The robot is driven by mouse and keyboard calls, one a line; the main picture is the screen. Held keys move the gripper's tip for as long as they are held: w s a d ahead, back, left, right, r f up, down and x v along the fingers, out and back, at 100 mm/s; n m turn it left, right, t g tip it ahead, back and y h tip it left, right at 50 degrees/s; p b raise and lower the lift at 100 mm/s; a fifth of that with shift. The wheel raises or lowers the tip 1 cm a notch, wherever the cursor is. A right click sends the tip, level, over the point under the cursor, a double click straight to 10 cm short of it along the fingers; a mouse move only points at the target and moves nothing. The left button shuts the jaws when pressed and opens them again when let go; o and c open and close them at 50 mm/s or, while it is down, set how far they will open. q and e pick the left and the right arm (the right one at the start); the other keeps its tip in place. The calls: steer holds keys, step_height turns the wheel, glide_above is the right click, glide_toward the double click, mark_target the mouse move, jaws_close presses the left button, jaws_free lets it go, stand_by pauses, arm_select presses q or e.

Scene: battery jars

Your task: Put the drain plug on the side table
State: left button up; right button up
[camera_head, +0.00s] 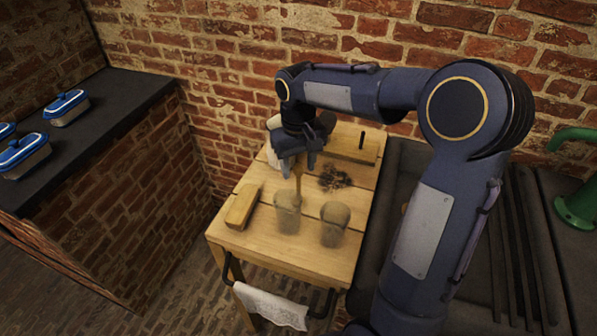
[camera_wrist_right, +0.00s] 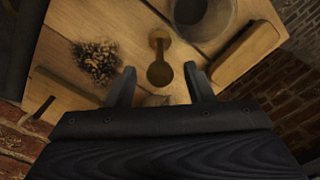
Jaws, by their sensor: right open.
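The wooden side table (camera_head: 275,262) stands against the brick wall, and its top also shows in the wrist view (camera_wrist_right: 185,85). My right gripper (camera_head: 298,168) is open above the table. In the wrist view its fingers (camera_wrist_right: 160,85) stand either side of a tan scoop-like piece (camera_wrist_right: 159,62), apart from it. I cannot tell whether this is the drain plug. A small tan bit (camera_head: 404,209) shows in the dark basin beside my arm; it is too hidden to identify. My left gripper is out of view.
Two glass jars (camera_head: 287,213) (camera_head: 334,225), a wooden block (camera_head: 242,207), a dark crumbly pile (camera_head: 334,178) and a block with a black peg (camera_head: 352,147) occupy the table. A green tap (camera_head: 578,207) stands right; blue-lidded dishes (camera_head: 66,107) stand left.

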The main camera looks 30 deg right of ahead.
step_height(320, 180, up, 9)
steer(key=shift+f, duration=0.1)
steer(key=s+a+f+t+y, duration=0.1)
steer(key=s+a+f+t, duration=0.1)
steer(key=s, duration=0.5)
steer(key=s+a+f+t+y, duration=0.1)
steer(key=s+a+f, duration=0.1)
steer(key=s, duration=0.5)
steer(key=s+a+f+t+y, duration=0.1)
steer(key=s+a+f+t, duration=0.1)
steer(key=s, duration=0.6)
steer(key=shift+a+f+m+t+y, duration=0.25)
steer(key=shift+a+m+t+y, duration=0.05)
steer(key=shift+a+m+y, duration=0.1)
